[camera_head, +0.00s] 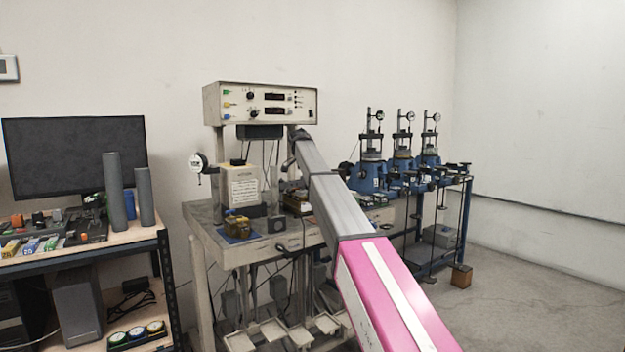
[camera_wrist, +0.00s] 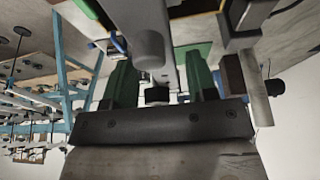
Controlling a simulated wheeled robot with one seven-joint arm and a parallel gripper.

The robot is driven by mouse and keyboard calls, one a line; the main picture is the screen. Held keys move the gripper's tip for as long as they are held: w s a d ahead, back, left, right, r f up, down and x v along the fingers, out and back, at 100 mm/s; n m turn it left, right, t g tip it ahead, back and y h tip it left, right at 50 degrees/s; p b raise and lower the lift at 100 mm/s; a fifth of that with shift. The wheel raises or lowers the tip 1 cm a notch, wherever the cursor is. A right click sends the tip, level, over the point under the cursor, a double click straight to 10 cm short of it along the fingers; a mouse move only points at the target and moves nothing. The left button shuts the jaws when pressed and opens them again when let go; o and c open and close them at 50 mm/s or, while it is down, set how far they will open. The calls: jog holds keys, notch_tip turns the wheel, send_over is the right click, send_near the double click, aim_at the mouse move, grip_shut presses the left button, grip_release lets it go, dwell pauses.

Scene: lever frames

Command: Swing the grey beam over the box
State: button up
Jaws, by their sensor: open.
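In the wrist view my gripper (camera_wrist: 160,72) has two green fingers set apart. A grey rounded bar (camera_wrist: 150,44), seemingly the grey beam, lies between the fingers; I cannot tell whether either touches it. In the head view my arm reaches up to the bench apparatus, and its far end hides the gripper and most of what lies behind it; I cannot pick out the beam there. I cannot tell which box the task means.
A control unit (camera_head: 262,104) stands above the apparatus bench (camera_head: 205,238). A shelf (camera_head: 75,250) with a monitor (camera_head: 74,157) and grey cylinders stands at left. A blue stand (camera_head: 440,215) with several presses is at right. The floor at far right is clear.

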jog(key=v, duration=1)
jog(key=shift+s+a+r, duration=0.1)
jog(key=shift+r, duration=0.05)
jog(key=shift+s, duration=0.1)
